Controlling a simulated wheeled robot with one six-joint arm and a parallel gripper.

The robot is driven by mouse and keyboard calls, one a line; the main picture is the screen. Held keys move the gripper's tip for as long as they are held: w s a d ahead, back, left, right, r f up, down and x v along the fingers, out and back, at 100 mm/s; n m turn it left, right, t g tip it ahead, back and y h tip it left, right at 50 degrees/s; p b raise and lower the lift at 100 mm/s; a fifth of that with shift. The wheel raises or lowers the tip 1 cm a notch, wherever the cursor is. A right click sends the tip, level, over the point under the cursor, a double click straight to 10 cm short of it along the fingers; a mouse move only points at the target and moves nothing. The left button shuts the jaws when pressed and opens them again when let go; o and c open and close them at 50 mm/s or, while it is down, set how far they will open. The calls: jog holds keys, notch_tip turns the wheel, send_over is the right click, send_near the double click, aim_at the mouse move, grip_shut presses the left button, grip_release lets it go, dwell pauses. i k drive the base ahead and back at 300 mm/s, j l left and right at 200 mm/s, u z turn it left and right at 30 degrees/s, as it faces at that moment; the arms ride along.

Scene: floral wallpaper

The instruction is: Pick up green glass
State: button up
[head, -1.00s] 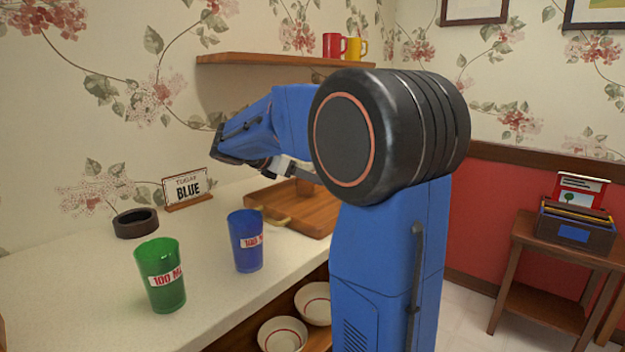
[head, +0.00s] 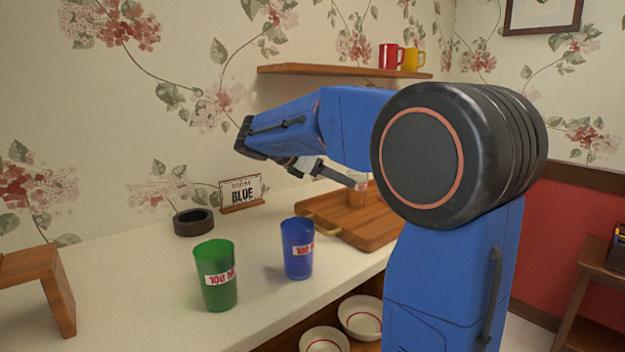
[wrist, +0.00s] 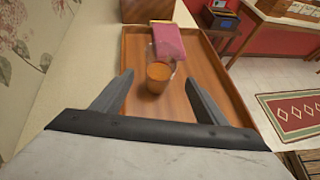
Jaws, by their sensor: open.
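The green glass (head: 216,276) stands upright on the pale counter, with a white label reading 100 in red. A blue glass (head: 298,248) with a similar label stands upright to its right. My gripper (head: 340,180) is over the wooden tray, away from the green glass. In the wrist view my gripper (wrist: 155,95) is open, its two fingers spread with nothing held between them. An orange-brown cup (wrist: 159,76) on the tray shows beyond the fingers; it is also in the head view (head: 357,192). The green glass is not in the wrist view.
The wooden tray (head: 372,228) lies at the counter's right. A dark ring-shaped bowl (head: 194,222) and a BLUE sign (head: 241,190) stand at the wall. A wooden stand (head: 62,300) is at left. A shelf (head: 300,70) hangs above. Counter (head: 130,285) left of the green glass is clear.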

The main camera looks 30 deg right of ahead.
aim_at(218, 276)
jog(key=k+j, duration=0.25)
jog(key=k, duration=0.2)
jog(key=k+j, duration=0.25)
jog(key=k, duration=0.25)
